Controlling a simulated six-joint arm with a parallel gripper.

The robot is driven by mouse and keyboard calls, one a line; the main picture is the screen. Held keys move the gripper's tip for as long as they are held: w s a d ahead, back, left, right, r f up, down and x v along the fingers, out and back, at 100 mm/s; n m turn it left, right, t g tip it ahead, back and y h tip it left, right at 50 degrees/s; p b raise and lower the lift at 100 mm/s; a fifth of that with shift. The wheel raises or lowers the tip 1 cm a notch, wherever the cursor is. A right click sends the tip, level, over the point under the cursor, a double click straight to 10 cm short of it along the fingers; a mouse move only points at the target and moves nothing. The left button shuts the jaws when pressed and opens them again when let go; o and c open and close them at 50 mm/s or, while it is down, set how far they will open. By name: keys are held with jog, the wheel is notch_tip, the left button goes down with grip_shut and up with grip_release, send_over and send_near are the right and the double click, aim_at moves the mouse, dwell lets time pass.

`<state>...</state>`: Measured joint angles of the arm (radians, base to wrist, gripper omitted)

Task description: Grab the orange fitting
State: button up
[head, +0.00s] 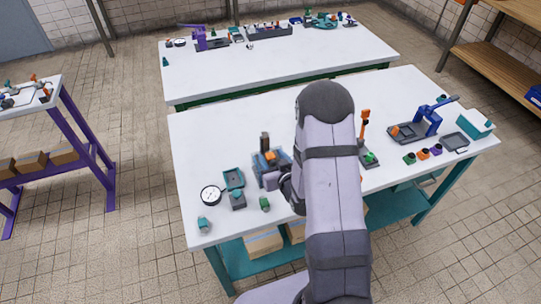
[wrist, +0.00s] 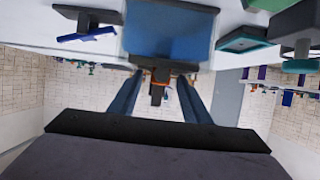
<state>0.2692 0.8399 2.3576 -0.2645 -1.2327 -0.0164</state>
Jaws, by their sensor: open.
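My gripper shows in the wrist view (wrist: 158,80) with its two blue-grey fingers apart. A dark upright part with a thin orange band (wrist: 158,84) appears between them; I cannot tell its distance. In the head view my arm hides most of the gripper, beside a blue-grey device with an orange piece (head: 270,156) and a dark post. Another orange fitting (head: 423,154) stands on the table at the right, between a green and a purple one. I cannot tell which orange piece is meant.
On the near white table (head: 215,135) are a round gauge (head: 210,195), a teal tray (head: 233,179) and a small green part (head: 265,204) at the left. A blue clamp device (head: 425,122) and a grey tray (head: 455,142) stand at the right. The table's back left is clear.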

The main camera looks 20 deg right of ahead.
aim_at(271, 156)
jog(key=shift+w+f, duration=0.3)
jog(key=shift+w, duration=0.25)
grip_shut()
jog(key=shift+r, duration=0.2)
jog(key=shift+r+b, duration=0.45)
jog(key=shift+r, duration=4.4)
